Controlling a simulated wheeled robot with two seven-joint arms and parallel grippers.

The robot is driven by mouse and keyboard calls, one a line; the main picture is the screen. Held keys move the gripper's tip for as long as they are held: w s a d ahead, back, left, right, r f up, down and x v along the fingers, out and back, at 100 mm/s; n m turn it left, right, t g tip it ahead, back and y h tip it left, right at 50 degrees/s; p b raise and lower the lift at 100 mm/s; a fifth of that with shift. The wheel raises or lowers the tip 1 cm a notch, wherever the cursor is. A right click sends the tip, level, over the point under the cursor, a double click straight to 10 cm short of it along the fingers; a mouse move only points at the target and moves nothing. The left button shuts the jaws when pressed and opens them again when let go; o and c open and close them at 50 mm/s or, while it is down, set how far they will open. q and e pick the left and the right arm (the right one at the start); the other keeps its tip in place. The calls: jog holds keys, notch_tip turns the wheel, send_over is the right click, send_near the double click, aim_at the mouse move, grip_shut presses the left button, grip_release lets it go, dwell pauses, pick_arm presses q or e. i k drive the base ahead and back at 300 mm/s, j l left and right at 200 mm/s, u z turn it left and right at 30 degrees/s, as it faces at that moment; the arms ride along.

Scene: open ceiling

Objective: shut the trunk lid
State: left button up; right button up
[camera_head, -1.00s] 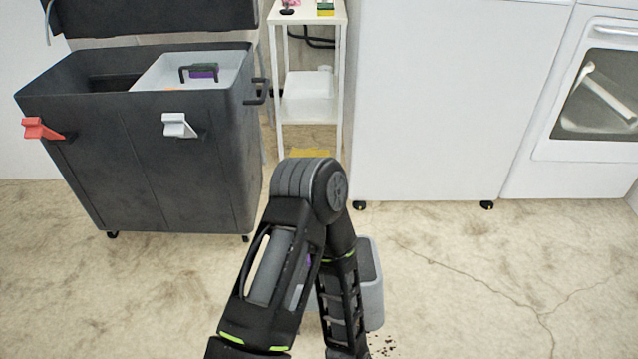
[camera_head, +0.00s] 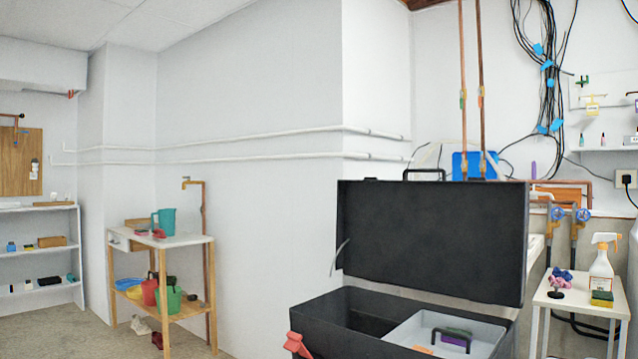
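The trunk (camera_head: 322,311) is a dark grey box at the lower middle-right of the head view, cut off by the bottom edge. Its lid (camera_head: 432,240) stands open and upright at the back, with a black handle (camera_head: 425,172) on its top edge. A red latch (camera_head: 297,345) sits at its front left. Inside is a light grey tray (camera_head: 402,331) with a dark-handled purple item (camera_head: 455,336). Neither of my grippers is in view.
A small white shelf (camera_head: 553,300) with a spray bottle (camera_head: 602,270) stands right of the trunk. A wooden stand (camera_head: 196,240) with a teal jug (camera_head: 164,222) is at the left. Pipes and cables run on the wall behind. Some floor (camera_head: 85,335) is clear at the lower left.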

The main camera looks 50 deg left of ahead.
aim_at(469, 239)
jog(key=u, duration=0.7)
jog(key=i+j, duration=0.15)
jog(key=j, duration=0.2)
jog(key=i+j, duration=0.1)
jog(key=j, duration=0.3)
jog(key=i+j, duration=0.15)
jog(key=j, duration=0.2)
